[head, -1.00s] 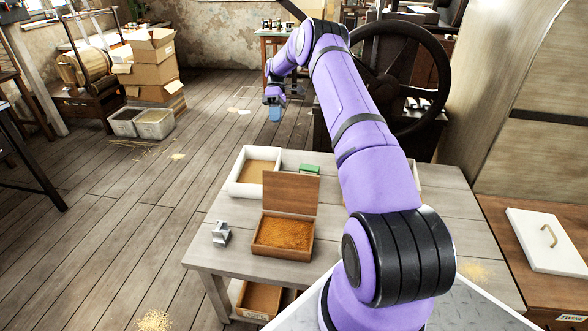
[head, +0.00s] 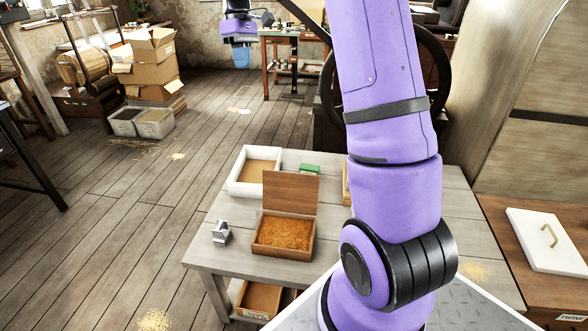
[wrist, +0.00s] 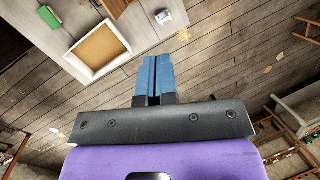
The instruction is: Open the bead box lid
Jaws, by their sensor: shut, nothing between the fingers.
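The bead box (head: 283,240) is a small wooden box full of orange-brown beads on the grey plank table. Its lid (head: 290,192) stands upright along the box's back edge, so the box is open. My gripper (head: 241,58) is high up and well behind the box in the head view, apart from it. In the wrist view my gripper's blue fingers (wrist: 154,75) are together with nothing between them.
On the table (head: 215,257) are a white-rimmed tray (head: 239,187), a green block (head: 309,169) and a small metal bracket (head: 221,233). A large dark handwheel (head: 443,85) stands behind my arm. A white lid-like panel with a handle (head: 543,240) lies at right.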

